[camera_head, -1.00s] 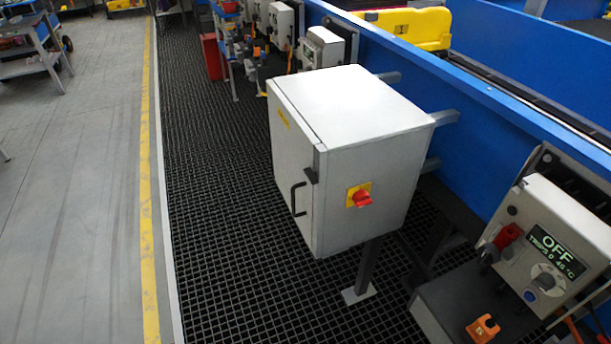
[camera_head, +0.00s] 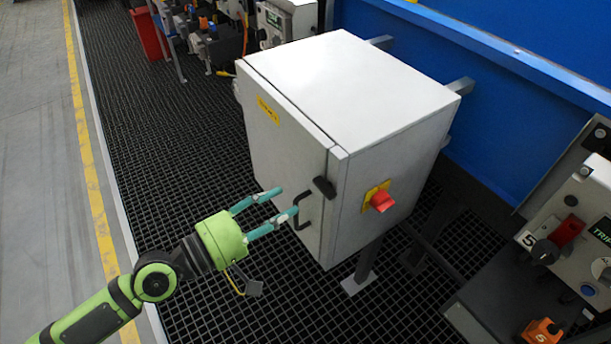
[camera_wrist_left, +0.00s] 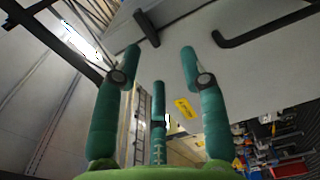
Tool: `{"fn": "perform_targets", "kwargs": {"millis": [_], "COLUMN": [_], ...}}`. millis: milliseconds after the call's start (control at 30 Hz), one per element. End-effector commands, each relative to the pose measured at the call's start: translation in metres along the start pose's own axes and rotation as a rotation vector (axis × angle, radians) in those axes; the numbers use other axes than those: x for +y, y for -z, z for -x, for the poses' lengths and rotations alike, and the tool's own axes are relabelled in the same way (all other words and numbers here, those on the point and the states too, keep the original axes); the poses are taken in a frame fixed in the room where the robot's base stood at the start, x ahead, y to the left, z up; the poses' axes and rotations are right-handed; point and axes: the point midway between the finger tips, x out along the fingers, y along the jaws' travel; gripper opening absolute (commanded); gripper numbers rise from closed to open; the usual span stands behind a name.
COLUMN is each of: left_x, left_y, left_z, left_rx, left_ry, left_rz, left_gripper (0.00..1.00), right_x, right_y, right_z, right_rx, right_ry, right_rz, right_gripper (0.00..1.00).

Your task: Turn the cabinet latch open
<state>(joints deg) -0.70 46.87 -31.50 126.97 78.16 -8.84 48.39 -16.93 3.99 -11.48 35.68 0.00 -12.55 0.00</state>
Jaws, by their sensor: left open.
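The grey cabinet (camera_head: 375,90) stands on a post, its door (camera_head: 285,155) closed. A black latch (camera_head: 325,187) sits at the door's upper free edge, and a black handle (camera_head: 304,212) is just below it. My left gripper (camera_head: 286,201), with green fingers, is open and empty in front of the door, its fingertips close to the handle and latch in the head view. In the left wrist view, the latch (camera_wrist_left: 147,28) lies just beyond the spread fingertips (camera_wrist_left: 161,52), and the handle (camera_wrist_left: 265,30) is off to the right. I see no clear contact. My right gripper is not in view.
A red rotary switch (camera_head: 381,201) on a yellow plate is on the cabinet's side. A control box (camera_head: 590,225) stands at the right, and a blue conveyor wall (camera_head: 480,70) runs behind. The black grating floor (camera_head: 170,150) left of the cabinet is clear.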

Motion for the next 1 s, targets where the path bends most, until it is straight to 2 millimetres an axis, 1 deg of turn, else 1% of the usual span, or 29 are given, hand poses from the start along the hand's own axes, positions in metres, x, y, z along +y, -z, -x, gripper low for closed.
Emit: {"fn": "perform_targets", "kwargs": {"millis": [33, 167, 267, 400, 500, 633, 800, 1000], "left_x": [0.006, 0.015, 0.017, 0.018, 0.018, 0.015, 0.014, 0.013], "left_y": [-0.007, -0.011, -0.011, -0.011, -0.012, -0.012, -0.012, -0.012], "left_z": [0.001, -0.005, -0.016, -0.036, -0.050, -0.064, -0.070, -0.070], "left_rx": [-0.019, -0.031, -0.029, -0.028, -0.029, -0.028, -0.028, -0.028], "left_ry": [-0.011, -0.023, -0.025, -0.025, -0.024, -0.022, -0.021, -0.020], "left_rz": [0.019, 0.039, 0.041, 0.038, 0.037, 0.034, 0.033, 0.033], "left_gripper": [0.42, 0.42, 0.42, 0.42, 0.42, 0.42, 0.42, 0.42], "right_x": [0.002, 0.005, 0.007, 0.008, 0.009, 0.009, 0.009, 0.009], "right_y": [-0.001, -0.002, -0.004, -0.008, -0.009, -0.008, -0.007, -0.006], "right_z": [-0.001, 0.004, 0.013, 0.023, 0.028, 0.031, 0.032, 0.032], "right_rx": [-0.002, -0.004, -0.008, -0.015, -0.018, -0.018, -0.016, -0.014], "right_ry": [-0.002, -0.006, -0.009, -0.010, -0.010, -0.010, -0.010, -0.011], "right_rz": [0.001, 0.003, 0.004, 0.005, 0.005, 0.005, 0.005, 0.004], "right_gripper": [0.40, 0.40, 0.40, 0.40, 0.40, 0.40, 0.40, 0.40]}}
